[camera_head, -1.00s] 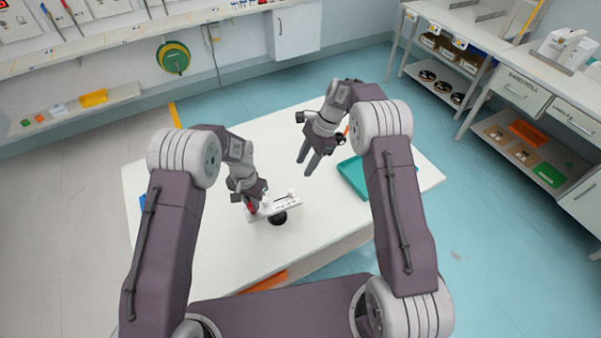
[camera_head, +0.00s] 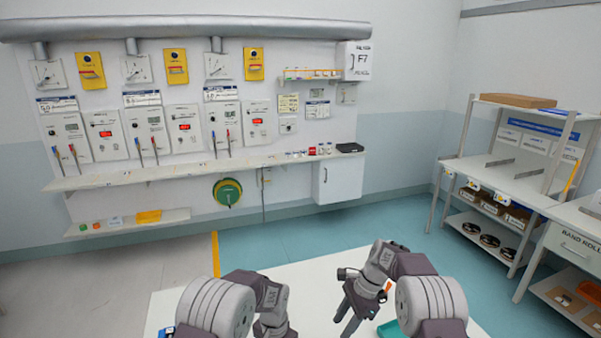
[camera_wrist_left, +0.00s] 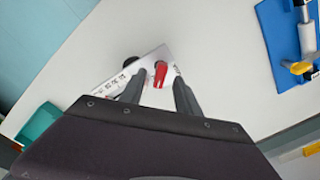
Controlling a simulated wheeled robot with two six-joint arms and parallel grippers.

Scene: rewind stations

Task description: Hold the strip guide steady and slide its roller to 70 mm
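The strip guide (camera_wrist_left: 118,84) shows in the left wrist view as a white plate with a printed scale, a red knob (camera_wrist_left: 160,74) and a black round part (camera_wrist_left: 130,62) at its far edge. My left gripper (camera_wrist_left: 161,80) has its two fingers apart at the guide, one on each side of the red knob. I cannot tell whether they touch the plate. The roller is not clearly visible. In the head view the guide and my left fingertips are out of frame. My right gripper (camera_head: 347,318) is open and empty above the table.
The white table (camera_head: 310,275) shows only in part at the bottom. A teal tray (camera_head: 392,328) is near my right arm. In the left wrist view a blue tray (camera_wrist_left: 283,35) holds a tool with a yellow part. A wall panel and a shelf (camera_head: 200,171) stand behind.

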